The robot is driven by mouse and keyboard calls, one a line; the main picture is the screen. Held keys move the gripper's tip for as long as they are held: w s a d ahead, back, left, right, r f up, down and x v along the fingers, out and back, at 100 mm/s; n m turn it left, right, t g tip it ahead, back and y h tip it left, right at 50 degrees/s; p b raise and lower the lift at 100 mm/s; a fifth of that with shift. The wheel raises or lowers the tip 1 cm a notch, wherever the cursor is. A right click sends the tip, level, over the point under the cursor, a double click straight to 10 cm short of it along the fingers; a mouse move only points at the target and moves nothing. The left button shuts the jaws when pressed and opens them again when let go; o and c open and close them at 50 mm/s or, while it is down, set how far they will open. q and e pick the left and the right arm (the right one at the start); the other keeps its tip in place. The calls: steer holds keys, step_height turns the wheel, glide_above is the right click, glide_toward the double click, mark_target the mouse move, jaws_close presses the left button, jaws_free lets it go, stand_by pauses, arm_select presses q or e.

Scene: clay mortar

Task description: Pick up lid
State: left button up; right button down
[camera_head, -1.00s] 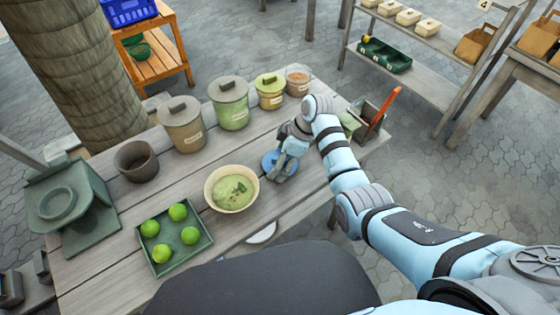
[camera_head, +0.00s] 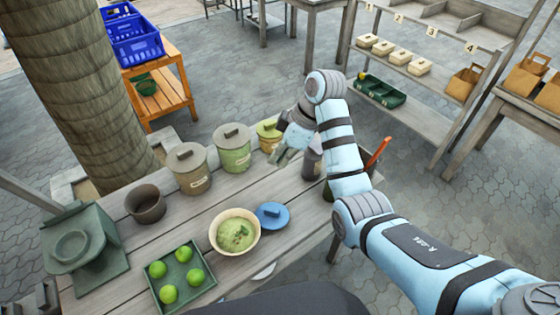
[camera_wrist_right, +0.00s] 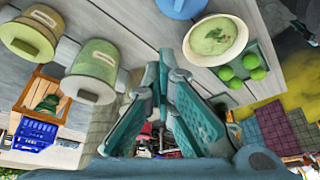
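A round blue lid (camera_head: 280,222) with a raised handle lies on the table to the right of the bowl of green food (camera_head: 234,232). Part of the lid (camera_wrist_right: 180,6) shows at the top edge of the right wrist view. My right gripper (camera_head: 280,155) is above the table behind the lid, apart from it, close to the yellow-green lidded canister (camera_head: 266,136). In the right wrist view its two fingers (camera_wrist_right: 159,62) come together at the tips with nothing visible between them. My left gripper is not in view.
Lidded canisters (camera_head: 189,170) (camera_head: 232,150) and a dark cup (camera_head: 146,204) stand at the table's back. A green tray (camera_head: 205,289) of limes and a green scale (camera_head: 75,250) are at the left. Bare boards lie around the blue lid.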

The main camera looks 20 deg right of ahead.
steer(key=c, duration=2.3)
jaws_free()
steer(key=shift+f, duration=0.15)
steer(key=o, duration=1.8)
